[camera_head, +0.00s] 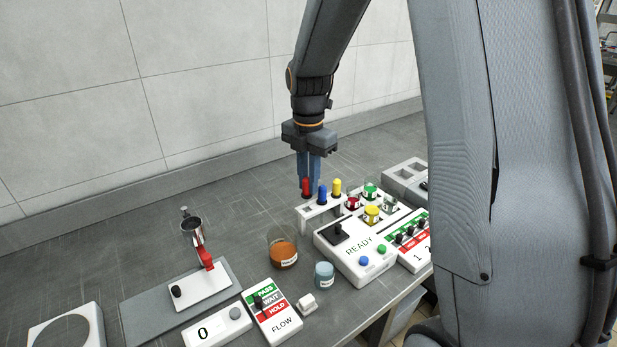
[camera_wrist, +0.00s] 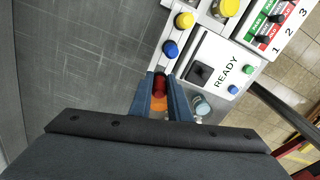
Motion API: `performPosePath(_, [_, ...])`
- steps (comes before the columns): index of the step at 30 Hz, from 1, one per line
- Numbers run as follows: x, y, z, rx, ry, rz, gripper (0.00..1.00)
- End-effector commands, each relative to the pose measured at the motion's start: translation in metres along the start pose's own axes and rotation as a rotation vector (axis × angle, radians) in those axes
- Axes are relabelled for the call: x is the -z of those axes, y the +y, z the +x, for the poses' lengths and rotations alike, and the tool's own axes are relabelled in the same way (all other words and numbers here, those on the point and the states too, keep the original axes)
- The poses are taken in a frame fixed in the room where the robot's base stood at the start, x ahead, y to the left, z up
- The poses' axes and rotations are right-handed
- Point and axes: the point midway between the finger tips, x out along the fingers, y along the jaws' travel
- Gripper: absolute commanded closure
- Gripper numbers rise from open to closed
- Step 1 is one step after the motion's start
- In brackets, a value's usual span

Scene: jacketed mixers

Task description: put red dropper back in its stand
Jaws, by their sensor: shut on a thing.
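My gripper (camera_head: 309,182) is shut on the red dropper (camera_head: 305,187), pointing straight down. In the wrist view the red bulb (camera_wrist: 159,87) sits between the two blue fingers. The white dropper stand (camera_head: 318,214) is right below, with the red dropper at or over its left end. I cannot tell whether its tip is inside a hole, as its lower part is hidden. The blue dropper (camera_head: 322,196) and the yellow dropper (camera_head: 337,187) stand upright in the stand to the right; they also show in the wrist view, the blue one (camera_wrist: 171,48) closest to my fingers.
A beaker of orange-brown liquid (camera_head: 283,250) and a pale blue jar (camera_head: 324,275) stand in front of the stand. The READY unit (camera_head: 360,247), with capped jars behind it, is to the right. The bench behind and left of the stand is clear up to the wall.

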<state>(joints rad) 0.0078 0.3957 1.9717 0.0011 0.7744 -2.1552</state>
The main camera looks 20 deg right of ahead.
Motion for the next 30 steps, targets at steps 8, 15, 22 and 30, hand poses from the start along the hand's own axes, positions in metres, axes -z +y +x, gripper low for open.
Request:
performPosePath(8, [0.0, 0.0, 0.014, 0.001, 0.001, 0.0, 1.0])
performPosePath(15, [0.0, 0.0, 0.024, 0.001, 0.0, 0.0, 1.0])
performPosePath(22, [0.0, 0.0, 0.034, 0.001, 0.001, 0.0, 1.0])
performPosePath(30, [0.0, 0.0, 0.041, 0.0, 0.0, 0.0, 1.0])
